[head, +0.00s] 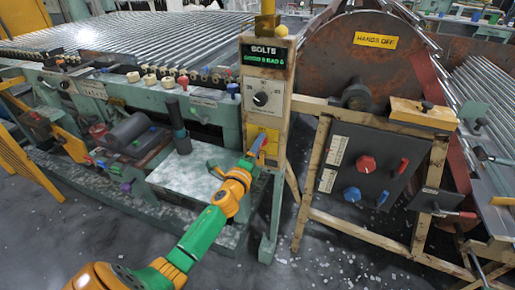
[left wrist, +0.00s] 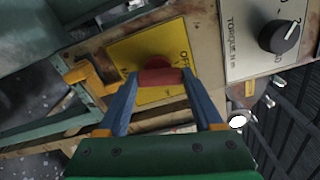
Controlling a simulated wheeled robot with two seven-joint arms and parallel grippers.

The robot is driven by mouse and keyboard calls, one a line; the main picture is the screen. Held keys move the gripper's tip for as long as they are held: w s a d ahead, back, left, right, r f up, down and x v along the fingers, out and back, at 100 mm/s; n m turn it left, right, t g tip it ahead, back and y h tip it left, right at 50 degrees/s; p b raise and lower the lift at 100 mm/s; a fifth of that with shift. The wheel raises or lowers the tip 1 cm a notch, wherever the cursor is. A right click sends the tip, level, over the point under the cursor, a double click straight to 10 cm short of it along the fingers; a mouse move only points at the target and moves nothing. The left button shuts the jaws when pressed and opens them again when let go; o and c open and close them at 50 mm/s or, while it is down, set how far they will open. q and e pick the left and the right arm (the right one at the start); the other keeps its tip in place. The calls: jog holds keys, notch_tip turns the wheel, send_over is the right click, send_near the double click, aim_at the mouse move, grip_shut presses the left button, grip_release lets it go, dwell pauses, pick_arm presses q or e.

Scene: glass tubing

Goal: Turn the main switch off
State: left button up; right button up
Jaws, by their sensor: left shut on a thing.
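The main switch is a red handle (left wrist: 160,77) on a yellow plate (left wrist: 150,50), with the word OFF partly readable on it in the left wrist view. The yellow plate also shows in the head view (head: 272,137), low on the wooden post, partly covered by my gripper. My left gripper (head: 258,147) reaches the plate from below left. In the left wrist view its blue fingers (left wrist: 160,83) are shut on the red handle, one at each end. A red round base shows behind the handle. My right gripper is in neither view.
Above the switch, the post carries a torque dial (head: 261,98) and a BOLTS display (head: 266,56). A dark panel (head: 345,190) with red and blue knobs stands to the right. A green machine (head: 215,120) with a pale slab is to the left.

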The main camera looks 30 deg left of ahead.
pick_arm(q)
jog(key=shift+n, duration=1.6)
jog(key=o, duration=1.4)
jog(key=shift+c, duration=0.2)
jog(key=shift+s, duration=0.1)
jog(key=v, duration=0.7)
jog(key=shift+p, duration=0.3)
